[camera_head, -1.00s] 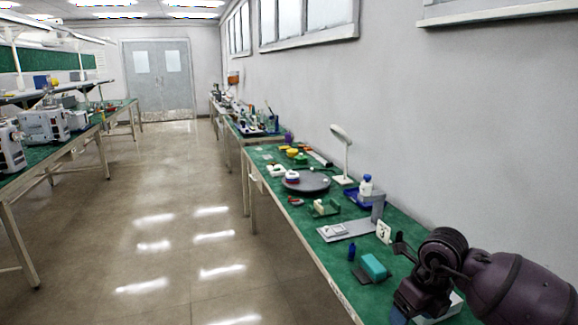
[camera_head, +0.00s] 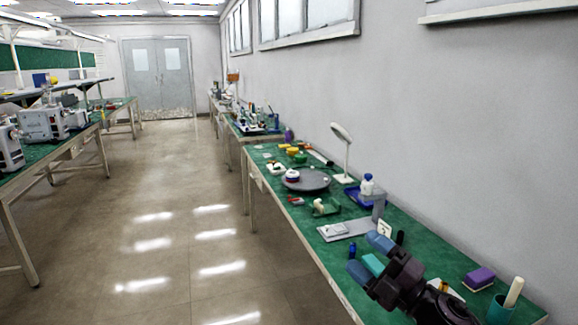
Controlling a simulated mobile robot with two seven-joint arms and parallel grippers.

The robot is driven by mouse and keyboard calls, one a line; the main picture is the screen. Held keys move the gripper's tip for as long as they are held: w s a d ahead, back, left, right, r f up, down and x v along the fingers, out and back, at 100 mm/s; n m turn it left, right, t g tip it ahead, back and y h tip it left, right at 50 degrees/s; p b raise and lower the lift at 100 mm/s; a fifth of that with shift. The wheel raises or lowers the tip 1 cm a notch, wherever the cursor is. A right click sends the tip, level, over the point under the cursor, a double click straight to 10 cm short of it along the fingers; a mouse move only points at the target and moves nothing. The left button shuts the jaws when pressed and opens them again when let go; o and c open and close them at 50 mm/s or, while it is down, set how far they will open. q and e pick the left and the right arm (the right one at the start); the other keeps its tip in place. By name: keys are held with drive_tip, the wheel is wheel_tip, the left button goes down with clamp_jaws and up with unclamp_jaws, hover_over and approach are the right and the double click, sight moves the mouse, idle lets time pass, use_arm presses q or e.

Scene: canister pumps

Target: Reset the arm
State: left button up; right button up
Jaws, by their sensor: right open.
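My right gripper (camera_head: 371,258) shows at the lower right, over the near part of the green bench (camera_head: 436,250). Its dark wrist comes in from the bottom edge, and its two blue-grey fingertips stand apart. A teal block (camera_head: 373,264) shows in the gap between the fingers. I cannot tell how high the fingers are above it. No object appears held. My left gripper is not in view.
A small blue bottle (camera_head: 351,251) and a grey plate (camera_head: 346,230) are near the fingers. A purple block (camera_head: 480,278) and a teal cup (camera_head: 497,312) holding a white stick are to the right. A lamp (camera_head: 346,150) and dark turntable (camera_head: 306,181) stand farther back.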

drive_tip(key=s+d+f+m+h, duration=0.3)
drive_tip(key=d+f+m+h, duration=0.25)
drive_tip(key=f+m, duration=0.4)
drive_tip(key=s+d+f+m+h, duration=0.4)
drive_tip(key=f+m+h, duration=0.3)
drive_tip(key=f+m, duration=0.25)
drive_tip(key=s+d+f+m+g+h, duration=0.1)
drive_tip(key=s+f+m+g, duration=0.1)
drive_tip(key=s+f, duration=0.5)
drive_tip(key=s+d+f+m+g+h, duration=0.2)
drive_tip(key=s+f, duration=0.6)
drive_tip(key=s, duration=0.5)
drive_tip(key=shift+d+m, duration=0.25)
drive_tip(key=shift+m, duration=0.35)
